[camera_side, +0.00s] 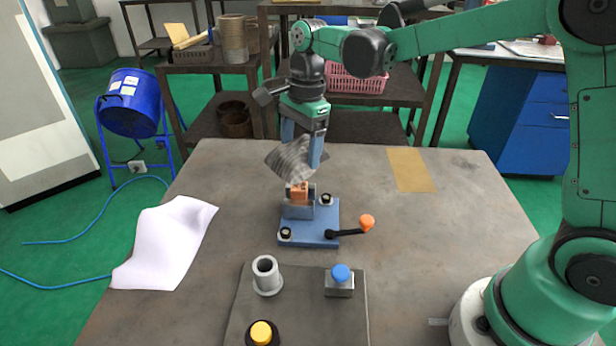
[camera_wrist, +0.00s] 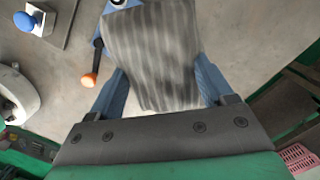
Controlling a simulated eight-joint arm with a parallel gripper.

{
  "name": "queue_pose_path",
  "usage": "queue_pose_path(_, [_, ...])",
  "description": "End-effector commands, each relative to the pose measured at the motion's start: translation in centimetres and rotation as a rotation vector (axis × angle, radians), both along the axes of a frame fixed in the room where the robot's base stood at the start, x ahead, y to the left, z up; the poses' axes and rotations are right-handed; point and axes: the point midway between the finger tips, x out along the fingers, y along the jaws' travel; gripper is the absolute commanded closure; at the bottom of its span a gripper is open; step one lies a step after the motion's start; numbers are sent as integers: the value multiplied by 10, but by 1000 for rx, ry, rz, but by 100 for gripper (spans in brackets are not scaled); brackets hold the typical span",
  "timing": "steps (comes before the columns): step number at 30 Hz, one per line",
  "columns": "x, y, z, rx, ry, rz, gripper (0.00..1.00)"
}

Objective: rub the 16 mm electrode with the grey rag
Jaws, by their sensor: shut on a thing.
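My gripper (camera_side: 302,153) points down over the middle of the table, its blue fingers shut on the grey striped rag (camera_side: 286,160). The rag also fills the middle of the wrist view (camera_wrist: 155,55) between the fingers. Just below it, a copper-coloured block (camera_side: 300,192), apparently the electrode, stands upright in the grey chuck (camera_side: 299,210) on a blue base plate (camera_side: 310,233). No size mark is legible. The rag's lower edge is at or just above the block's top; I cannot tell whether they touch. In the wrist view the rag hides the block.
A black lever with an orange knob (camera_side: 367,222) sticks out right of the chuck. In front, a dark mat (camera_side: 305,318) holds a grey sleeve (camera_side: 266,277), a blue-topped block (camera_side: 340,281) and a yellow-topped piece (camera_side: 262,333). A white sheet (camera_side: 165,243) lies left. The table's right side is mostly clear.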

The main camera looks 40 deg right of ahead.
Motion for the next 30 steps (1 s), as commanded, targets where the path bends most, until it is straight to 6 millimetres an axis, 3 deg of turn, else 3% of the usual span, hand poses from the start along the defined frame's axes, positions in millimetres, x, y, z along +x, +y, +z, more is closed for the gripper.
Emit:
queue_pose_path(13, [0, 0, 38, 0, 0, 0, 68])
queue_pose_path(30, [0, 0, 41, 0, 0, 0, 68])
